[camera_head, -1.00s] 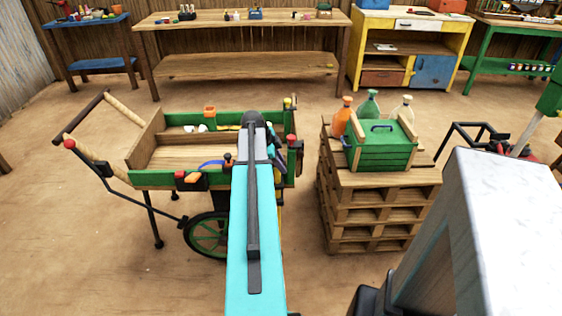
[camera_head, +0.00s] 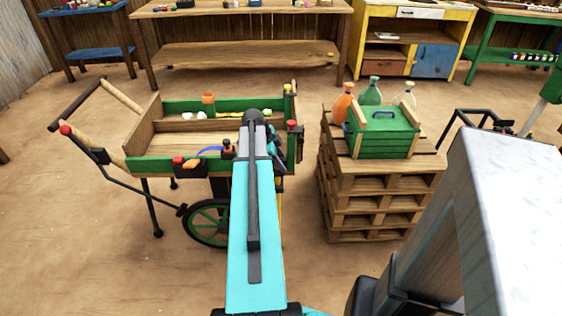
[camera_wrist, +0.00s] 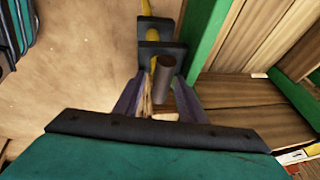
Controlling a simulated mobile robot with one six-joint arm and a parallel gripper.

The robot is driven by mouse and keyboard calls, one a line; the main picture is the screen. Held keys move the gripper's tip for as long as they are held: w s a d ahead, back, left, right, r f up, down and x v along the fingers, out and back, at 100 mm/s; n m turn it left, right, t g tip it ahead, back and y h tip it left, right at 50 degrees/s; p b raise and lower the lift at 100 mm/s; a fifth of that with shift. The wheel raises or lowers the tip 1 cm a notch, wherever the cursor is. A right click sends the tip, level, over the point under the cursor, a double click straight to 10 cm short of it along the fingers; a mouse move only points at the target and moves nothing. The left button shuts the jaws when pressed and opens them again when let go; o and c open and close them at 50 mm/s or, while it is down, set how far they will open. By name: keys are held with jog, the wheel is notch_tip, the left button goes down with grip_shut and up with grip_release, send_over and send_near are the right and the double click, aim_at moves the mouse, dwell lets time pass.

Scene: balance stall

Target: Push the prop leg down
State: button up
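A yellow rod, which looks like the prop leg, shows in the wrist view (camera_wrist: 155,28) and passes into a dark bracket (camera_wrist: 160,55). A small yellow length also shows below the right end of the cart in the head view (camera_head: 281,190). A dark round peg (camera_wrist: 164,68) stands by the bracket, close to my fingertips. My gripper (camera_wrist: 157,88) has its two fingers apart, with the peg's end and a bit of wood visible between them. I cannot tell whether either finger touches the peg. In the head view my arm hides most of the gripper and the leg.
The green-and-wood cart (camera_head: 148,166) stands on a wheel (camera_head: 208,222) and thin dark legs. A pallet stack (camera_head: 372,205) with a green crate (camera_head: 386,146) and several bottles stands to the right. Open floor lies left of the cart. Workbenches line the back.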

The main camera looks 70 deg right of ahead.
jog(key=shift+r, duration=0.15)
jog(key=v, duration=1.3)
jog(key=shift+a+r, duration=0.15)
jog(key=shift+r, duration=0.1)
jog(key=shift+w, duration=0.1)
dwell(0.4)
